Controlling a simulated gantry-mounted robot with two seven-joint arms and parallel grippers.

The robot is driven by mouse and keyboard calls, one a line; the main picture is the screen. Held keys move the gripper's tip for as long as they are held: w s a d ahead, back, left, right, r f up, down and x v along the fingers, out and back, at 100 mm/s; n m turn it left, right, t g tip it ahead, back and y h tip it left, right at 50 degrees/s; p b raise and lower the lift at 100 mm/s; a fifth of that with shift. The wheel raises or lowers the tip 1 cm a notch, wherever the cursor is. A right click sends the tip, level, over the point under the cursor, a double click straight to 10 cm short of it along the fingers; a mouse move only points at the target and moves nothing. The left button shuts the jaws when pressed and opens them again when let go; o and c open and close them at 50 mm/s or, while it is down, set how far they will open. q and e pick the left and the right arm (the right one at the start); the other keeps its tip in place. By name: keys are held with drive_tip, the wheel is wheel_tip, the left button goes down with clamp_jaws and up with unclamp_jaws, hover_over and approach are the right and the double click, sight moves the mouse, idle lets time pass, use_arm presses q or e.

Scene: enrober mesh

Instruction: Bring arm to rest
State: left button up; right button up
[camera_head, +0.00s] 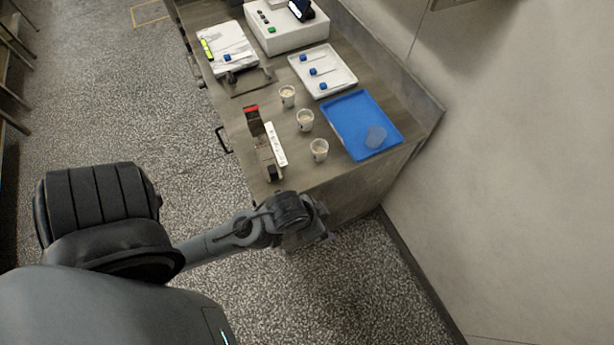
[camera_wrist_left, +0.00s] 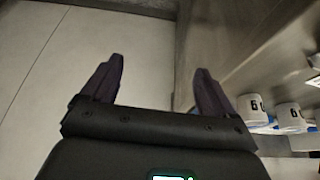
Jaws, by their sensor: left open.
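My left arm comes in from the left in the head view. Its wrist and gripper (camera_head: 312,238) hang past the near end of the bench, over the speckled floor and apart from the bench items. In the left wrist view, the two dark fingers of the left gripper (camera_wrist_left: 159,78) are spread apart with nothing between them. Beyond them is pale wall or floor; I cannot tell which. My right gripper is in neither view.
The wooden bench (camera_head: 347,185) holds three cups, the closest being a cup (camera_head: 319,150), a blue tray (camera_head: 345,117) with a translucent piece, a white tray (camera_head: 340,75), and a red-topped holder (camera_head: 254,125). A wall (camera_head: 510,180) stands right. Floor left is clear.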

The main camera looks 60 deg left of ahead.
use_arm(q)
drive_tip(key=s, duration=0.1)
drive_tip(key=s+r+m+g, duration=0.1)
drive_tip(key=s, duration=0.1)
drive_tip(key=shift+s+a, duration=0.15)
drive_tip(key=shift+s, duration=0.15)
drive_tip(key=shift+r, duration=0.1)
wheel_tip(320, 180, up, 25)
drive_tip(key=p, duration=2.5)
drive_tip(key=shift+r+p, duration=0.2)
drive_tip(key=shift+p, duration=0.15)
drive_tip(key=shift+f, duration=0.1)
